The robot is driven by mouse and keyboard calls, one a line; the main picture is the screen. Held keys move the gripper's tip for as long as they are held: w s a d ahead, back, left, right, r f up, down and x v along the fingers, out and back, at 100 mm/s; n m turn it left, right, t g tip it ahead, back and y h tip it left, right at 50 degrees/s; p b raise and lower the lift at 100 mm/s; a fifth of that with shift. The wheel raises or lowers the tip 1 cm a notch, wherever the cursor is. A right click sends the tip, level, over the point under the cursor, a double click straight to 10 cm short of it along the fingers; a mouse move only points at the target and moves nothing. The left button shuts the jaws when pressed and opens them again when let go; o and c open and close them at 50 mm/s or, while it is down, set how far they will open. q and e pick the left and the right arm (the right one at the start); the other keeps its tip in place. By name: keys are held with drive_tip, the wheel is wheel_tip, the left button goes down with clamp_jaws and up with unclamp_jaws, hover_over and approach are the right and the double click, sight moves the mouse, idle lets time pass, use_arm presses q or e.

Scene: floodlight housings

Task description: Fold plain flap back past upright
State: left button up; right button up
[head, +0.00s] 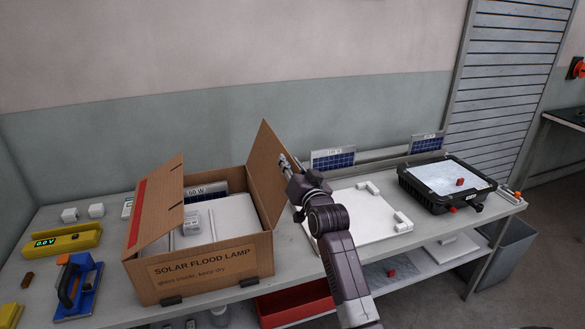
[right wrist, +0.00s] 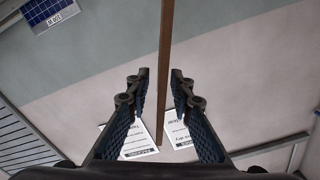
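An open cardboard box (head: 205,262) marked "SOLAR FLOOD LAMP" stands on the bench. Its plain brown flap (head: 262,170) stands up from the right side, its top leaning a little to the right. The other flap (head: 160,205), with a red stripe, stands up on the left side. My right gripper (head: 290,166) is at the outer edge of the plain flap. In the right wrist view the flap (right wrist: 166,60) passes edge-on between the two spread fingers (right wrist: 160,78), with a gap on the left; contact on the right is unclear. My left gripper is not in view.
A white board (head: 365,222) and a black floodlight housing (head: 447,181) lie to the right. A yellow meter (head: 62,240) and a blue tool (head: 78,285) lie to the left.

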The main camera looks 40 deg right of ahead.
drive_tip(key=v, duration=1.2)
